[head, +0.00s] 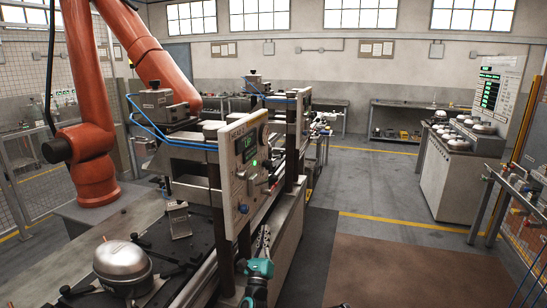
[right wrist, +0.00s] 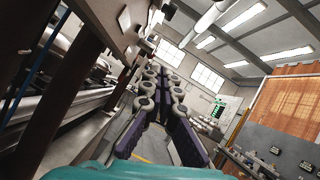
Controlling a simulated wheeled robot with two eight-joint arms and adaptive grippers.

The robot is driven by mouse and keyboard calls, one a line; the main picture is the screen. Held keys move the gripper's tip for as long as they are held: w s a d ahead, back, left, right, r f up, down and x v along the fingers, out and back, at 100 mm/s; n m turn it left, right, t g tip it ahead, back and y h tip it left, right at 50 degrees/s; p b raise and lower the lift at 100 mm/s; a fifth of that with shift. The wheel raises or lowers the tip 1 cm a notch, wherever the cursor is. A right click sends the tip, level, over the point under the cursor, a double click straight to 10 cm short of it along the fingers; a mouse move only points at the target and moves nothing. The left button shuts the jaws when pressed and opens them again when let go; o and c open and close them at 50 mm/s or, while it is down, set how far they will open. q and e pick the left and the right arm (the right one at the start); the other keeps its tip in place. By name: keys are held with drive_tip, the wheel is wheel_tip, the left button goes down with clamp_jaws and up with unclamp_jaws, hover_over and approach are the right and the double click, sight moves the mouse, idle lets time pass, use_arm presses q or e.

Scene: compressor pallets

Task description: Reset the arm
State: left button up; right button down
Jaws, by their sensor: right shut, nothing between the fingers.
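My right gripper (head: 263,238) stands at the bottom middle of the head view, in front of the line's side, with its teal wrist below. In the right wrist view, the two dark, ringed fingers of my right gripper (right wrist: 163,75) point away from the camera and up. They are shut with nothing held. The gripper is just right of a dark post of the press station (head: 244,170). I cannot tell whether it touches the post. My left gripper is not in view.
A silver compressor (head: 123,264) sits on the dark pallet line at the lower left. An orange robot arm (head: 93,130) stands behind it. A grey cabinet (head: 445,180) with silver domes stands at the right. The floor between (head: 375,195) is clear.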

wheel_tip(320, 180, up, 10)
drive_tip(key=s+d+n+g+y, duration=0.25)
drive_tip(key=n+y, duration=0.35)
drive_tip(key=n, duration=0.6)
drive_tip(key=s+d+r+n+g+y, duration=0.1)
drive_tip(key=s+d+n+g, duration=0.3)
drive_tip(key=s+n, duration=0.4)
drive_tip(key=s+d+f+n+g+h, duration=0.1)
drive_tip(key=s+d+f+n+g, duration=0.2)
drive_tip(key=s, duration=0.8)
drive_tip(key=s+d+f+n+g+h, duration=0.1)
drive_tip(key=s+d+f+n+g, duration=0.2)
drive_tip(key=s+d+f+n, duration=0.2)
drive_tip(key=s+d+f+n+g+h, duration=0.1)
drive_tip(key=s+d+f+n+g, duration=0.3)
drive_tip(key=s+f, duration=0.5)
drive_tip(key=s+d+n, duration=0.1)
drive_tip(key=s+d, duration=0.1)
drive_tip(key=s, duration=0.8)
drive_tip(key=shift+s+d+h, duration=0.15)
drive_tip(key=shift+d+h, duration=0.05)
drive_tip(key=shift+h, duration=0.1)
